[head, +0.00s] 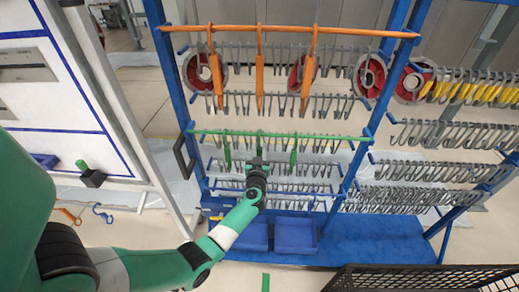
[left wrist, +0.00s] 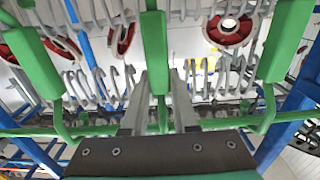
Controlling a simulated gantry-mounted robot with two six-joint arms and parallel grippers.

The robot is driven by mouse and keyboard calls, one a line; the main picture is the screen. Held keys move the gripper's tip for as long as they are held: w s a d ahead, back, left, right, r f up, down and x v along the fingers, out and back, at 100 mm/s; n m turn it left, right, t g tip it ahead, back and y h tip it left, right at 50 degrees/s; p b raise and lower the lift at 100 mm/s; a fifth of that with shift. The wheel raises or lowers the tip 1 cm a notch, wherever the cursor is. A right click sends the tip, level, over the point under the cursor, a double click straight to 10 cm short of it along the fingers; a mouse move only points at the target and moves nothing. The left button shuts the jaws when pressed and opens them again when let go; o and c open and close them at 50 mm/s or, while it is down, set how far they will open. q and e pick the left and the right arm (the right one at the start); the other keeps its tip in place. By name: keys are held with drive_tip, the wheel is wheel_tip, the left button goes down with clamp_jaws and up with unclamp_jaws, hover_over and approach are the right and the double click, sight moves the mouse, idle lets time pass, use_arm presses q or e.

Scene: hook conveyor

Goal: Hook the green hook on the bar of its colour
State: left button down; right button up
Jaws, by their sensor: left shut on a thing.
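The green bar (head: 330,137) runs across the blue rack, below the orange bar. My left gripper (head: 257,168) is at the middle of the green bar, just below it. Its two fingers (left wrist: 160,100) are shut on the middle green hook (left wrist: 154,45), whose thin stem runs between them toward the green bar (left wrist: 95,130). The hook's top appears at the bar in the head view (head: 259,137); its exact seating is partly hidden by the fingers. Two other green hooks, left (head: 227,155) and right (head: 293,156), hang on the bar at either side. My right gripper is not in view.
Orange hooks (head: 259,75) hang on the orange bar (head: 350,32). Rows of grey metal hooks (head: 420,172) and red reels (head: 370,75) lie behind and right. Blue bins (head: 295,236) sit below. A black crate (head: 430,279) stands at front right.

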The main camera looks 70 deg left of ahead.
use_arm(q)
drive_tip(key=c, duration=0.6)
unclamp_jaws()
drive_tip(key=shift+s+d+r+p, duration=0.1)
drive_tip(key=shift+d+p, duration=0.2)
drive_tip(key=shift+d, duration=0.1)
drive_tip(key=p+v, duration=0.4)
drive_tip(key=v, duration=0.7)
drive_tip(key=shift+a, duration=0.1)
